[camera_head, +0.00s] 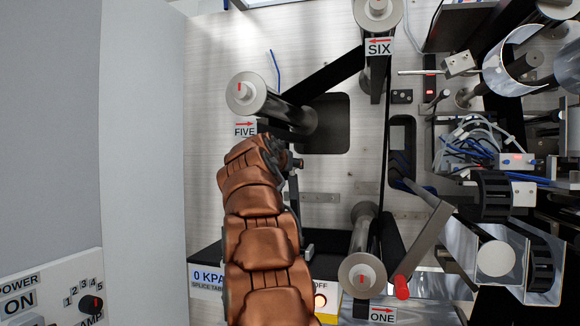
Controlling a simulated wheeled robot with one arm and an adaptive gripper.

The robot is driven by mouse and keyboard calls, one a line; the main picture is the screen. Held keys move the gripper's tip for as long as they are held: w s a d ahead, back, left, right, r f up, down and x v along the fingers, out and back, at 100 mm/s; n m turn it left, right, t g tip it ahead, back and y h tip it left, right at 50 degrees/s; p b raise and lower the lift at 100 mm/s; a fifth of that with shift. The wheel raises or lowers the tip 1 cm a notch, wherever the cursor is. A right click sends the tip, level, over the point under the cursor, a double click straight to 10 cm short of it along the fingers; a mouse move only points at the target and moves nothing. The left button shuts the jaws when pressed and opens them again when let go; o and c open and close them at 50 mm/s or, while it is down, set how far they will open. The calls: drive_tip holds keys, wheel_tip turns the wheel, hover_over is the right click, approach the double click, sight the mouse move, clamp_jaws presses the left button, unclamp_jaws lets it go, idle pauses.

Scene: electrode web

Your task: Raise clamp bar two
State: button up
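My copper-coloured arm reaches up from the bottom centre. My gripper (292,163), dark grey, is at its far end, just below the roller marked FIVE (262,97). The arm's wrist hides most of it, so its fingers cannot be told apart. No part marked as clamp bar two can be made out. The black splice table (208,252) shows left of my arm, behind a sign reading 0 KPA (207,277). My arm covers much of the table, and any clamp bar there is hidden or unclear.
The roller marked ONE (362,270) stands right of my arm, near a red-tipped handle (402,288). A yellow box marked OFF (325,302) has a lit button. The roller marked SIX (377,14) is at the top. Cables and metal rollers crowd the right.

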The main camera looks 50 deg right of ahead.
drive_tip(key=f+v, duration=0.1)
drive_tip(key=v, duration=0.6)
drive_tip(key=shift+a+r, duration=0.15)
drive_tip(key=shift+r, duration=0.35)
